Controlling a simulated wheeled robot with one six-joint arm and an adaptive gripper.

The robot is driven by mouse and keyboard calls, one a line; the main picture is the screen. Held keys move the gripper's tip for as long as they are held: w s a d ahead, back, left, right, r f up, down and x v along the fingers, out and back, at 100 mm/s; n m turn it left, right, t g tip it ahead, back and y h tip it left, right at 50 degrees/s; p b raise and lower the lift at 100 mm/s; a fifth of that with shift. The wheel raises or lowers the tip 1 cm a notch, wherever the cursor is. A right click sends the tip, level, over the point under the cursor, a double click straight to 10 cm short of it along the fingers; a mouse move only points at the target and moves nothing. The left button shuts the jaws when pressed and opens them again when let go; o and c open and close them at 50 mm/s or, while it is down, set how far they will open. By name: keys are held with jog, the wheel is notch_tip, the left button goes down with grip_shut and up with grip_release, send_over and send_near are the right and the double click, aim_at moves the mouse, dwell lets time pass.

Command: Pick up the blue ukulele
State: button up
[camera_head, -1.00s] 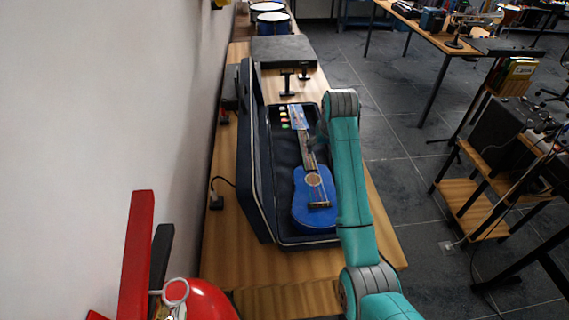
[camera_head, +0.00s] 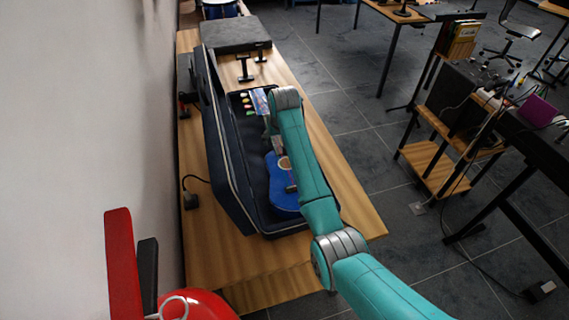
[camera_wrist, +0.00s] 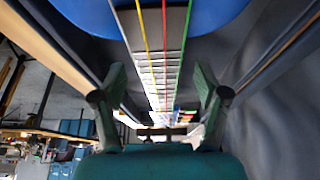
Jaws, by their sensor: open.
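The blue ukulele (camera_head: 282,197) lies in an open dark case (camera_head: 246,222) on a wooden table, partly hidden behind my arm in the head view. In the wrist view its fretted neck (camera_wrist: 162,75) with coloured strings runs down the middle, and part of the blue body (camera_wrist: 218,14) shows at the top. My gripper (camera_wrist: 158,88) is open, with one finger on each side of the neck in that view. I cannot tell whether either finger touches the neck. In the head view the gripper is mostly hidden by my arm.
The case lid (camera_head: 218,150) stands open on the left, near the white wall. A dark flat box (camera_head: 229,36) and small black stands (camera_head: 244,68) lie behind the case. A red fire extinguisher (camera_head: 205,306) is at front left. Open floor lies right of the table.

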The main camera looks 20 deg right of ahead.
jog(key=shift+x, duration=1.1)
jog(key=c, duration=1.1)
jog(key=shift+c, duration=0.9)
jog(key=shift+r, duration=0.15)
